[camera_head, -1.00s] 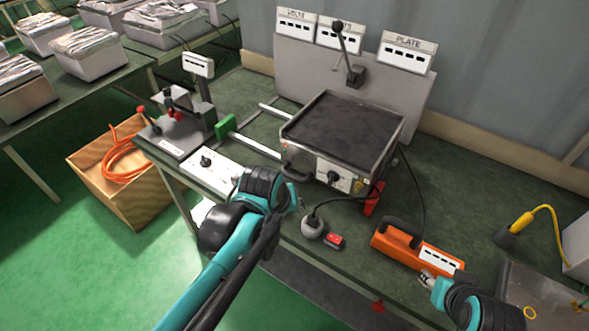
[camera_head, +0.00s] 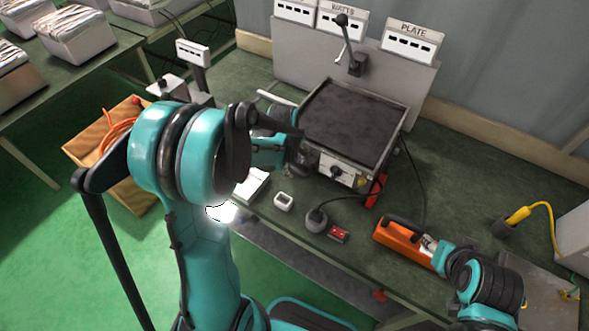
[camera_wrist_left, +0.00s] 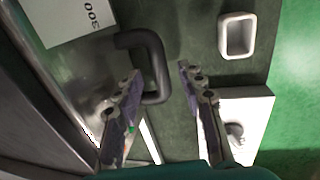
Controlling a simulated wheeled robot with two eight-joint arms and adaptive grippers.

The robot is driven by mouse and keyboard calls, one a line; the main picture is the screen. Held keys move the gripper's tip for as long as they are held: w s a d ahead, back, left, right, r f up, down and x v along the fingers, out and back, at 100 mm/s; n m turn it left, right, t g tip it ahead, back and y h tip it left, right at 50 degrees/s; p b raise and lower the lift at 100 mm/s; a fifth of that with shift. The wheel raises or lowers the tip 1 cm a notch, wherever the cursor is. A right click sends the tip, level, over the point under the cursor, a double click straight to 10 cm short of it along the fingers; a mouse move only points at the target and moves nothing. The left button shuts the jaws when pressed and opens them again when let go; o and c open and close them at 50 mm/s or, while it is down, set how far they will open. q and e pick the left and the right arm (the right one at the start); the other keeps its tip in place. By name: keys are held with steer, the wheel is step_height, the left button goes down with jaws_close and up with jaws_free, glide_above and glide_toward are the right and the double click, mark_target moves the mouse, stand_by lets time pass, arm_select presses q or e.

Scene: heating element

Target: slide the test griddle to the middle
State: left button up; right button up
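The test griddle, a metal box with a dark flat top (camera_head: 350,125) and a front knob, stands on the green bench in front of the upright panel. My left gripper (camera_head: 298,155) is at its left front side, partly hidden by my own arm in the head view. In the left wrist view, the griddle's dark bent handle (camera_wrist_left: 155,60) reaches in between the open fingers of my left gripper (camera_wrist_left: 158,75), with a gap to the right finger. My right gripper (camera_head: 430,248) is at the right end of an orange handled device (camera_head: 400,238); its fingers are too small to read.
A small white cup-like block (camera_head: 283,201), a round grey plug (camera_head: 316,220) and a red switch (camera_head: 338,233) lie along the bench front. A black cable runs to the griddle. A lever (camera_head: 348,40) and label plates stand behind. A yellow-cabled probe (camera_head: 510,220) is at right.

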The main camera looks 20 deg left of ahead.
arm_select(q)
steer(key=shift+w+f, duration=0.2)
steer(key=shift+f, duration=0.75)
jaws_close()
steer(key=a, duration=0.4)
steer(key=w+a, duration=0.1)
steer(key=a, duration=0.4)
steer(key=w+a+b, duration=0.1)
steer(key=a, duration=0.4)
steer(key=shift+d, duration=0.1)
jaws_free()
